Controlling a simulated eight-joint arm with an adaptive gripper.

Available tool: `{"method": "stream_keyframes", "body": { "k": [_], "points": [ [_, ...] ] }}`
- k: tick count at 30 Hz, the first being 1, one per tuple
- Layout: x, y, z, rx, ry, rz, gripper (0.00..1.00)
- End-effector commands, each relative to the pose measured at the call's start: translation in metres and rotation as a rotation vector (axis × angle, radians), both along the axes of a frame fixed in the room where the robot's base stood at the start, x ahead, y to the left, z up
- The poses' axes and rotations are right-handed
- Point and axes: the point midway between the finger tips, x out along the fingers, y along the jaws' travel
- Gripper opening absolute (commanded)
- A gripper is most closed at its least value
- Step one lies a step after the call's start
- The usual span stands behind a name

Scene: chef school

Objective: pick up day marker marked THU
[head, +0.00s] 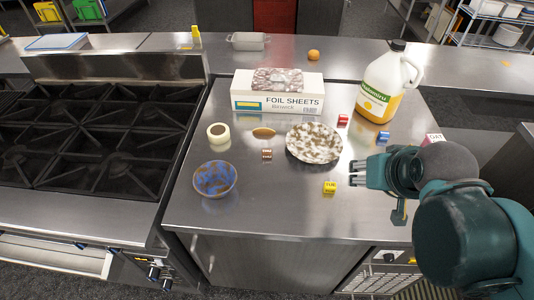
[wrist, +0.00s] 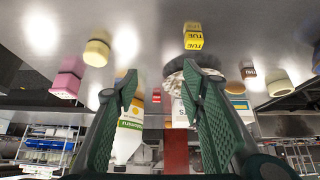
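A small brown cube (head: 267,154) with a pale label lies on the steel counter, between the blue bowl and the speckled plate. Its lettering is too small to read, so I cannot confirm THU. It also shows in the wrist view (wrist: 248,72), right of my gripper's fingers. A yellow cube (head: 330,187) reads TUE in the wrist view (wrist: 193,37). A red cube (head: 342,120) and a blue cube (head: 383,137) lie farther back, labels unreadable. My gripper (head: 358,175) is over the counter's right part, right of the yellow cube. Its fingers (wrist: 160,88) are apart and empty.
A juice jug (head: 388,85) stands back right. A pink box (head: 434,139) is beside my arm. The stove (head: 95,130) is left.

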Motion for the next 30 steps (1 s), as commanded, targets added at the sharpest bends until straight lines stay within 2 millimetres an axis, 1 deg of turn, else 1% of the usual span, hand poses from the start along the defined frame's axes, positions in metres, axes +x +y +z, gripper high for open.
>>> {"method": "stream_keyframes", "body": {
  "k": [11, 13, 14, 24, 30],
  "points": [
    [0.0000, 0.0000, 0.0000, 0.000, 0.000, 0.000, 0.40],
    [0.0000, 0.0000, 0.0000, 0.000, 0.000, 0.000, 0.33],
    [0.0000, 0.0000, 0.0000, 0.000, 0.000, 0.000, 0.33],
    [0.0005, 0.0005, 0.0006, -0.002, 0.001, 0.004, 0.33],
    [0.0067, 0.0054, 0.0060, -0.017, 0.015, 0.038, 0.33]
  ]
}}
